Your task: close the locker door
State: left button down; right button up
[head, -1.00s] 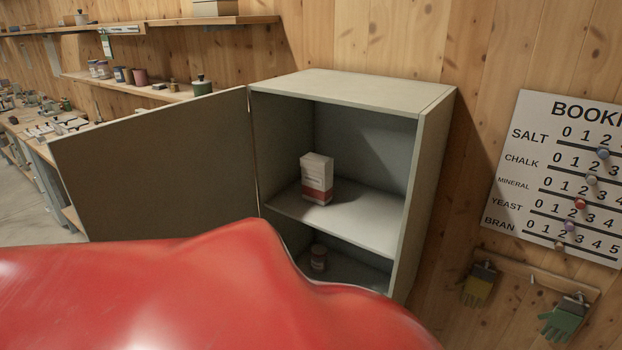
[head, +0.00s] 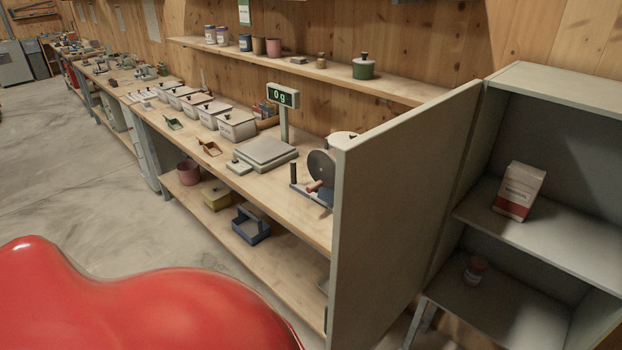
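The locker (head: 552,86) is a grey-green cabinet at the right of the head view, its right side cut off by the frame. Its door (head: 392,200) stands wide open, hinged on the locker's left side and swung out toward me. Inside, a white and red box (head: 519,191) stands on the upper shelf. A small jar (head: 475,269) stands in the lower compartment. Neither of my grippers shows in the view.
A long workbench (head: 222,160) with lidded bins, a scale (head: 266,152) and a hand-cranked device (head: 322,176) runs along the wall, left of and behind the door. A wall shelf (head: 300,66) holds pots and jars. Concrete floor (head: 70,170) is clear at left.

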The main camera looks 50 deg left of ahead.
aim_at(395, 180)
jog(key=j+u, duration=0.15)
jog(key=j, duration=0.15)
jog(key=k+j+u, duration=0.1)
jog(key=j, duration=0.25)
jog(key=j+z, duration=0.5)
jog(key=j, duration=1.05)
jog(key=k+j+z, duration=0.15)
jog(key=k+z, duration=0.15)
jog(key=k, duration=0.15)
jog(key=k+z, duration=0.3)
jog(key=k, duration=0.15)
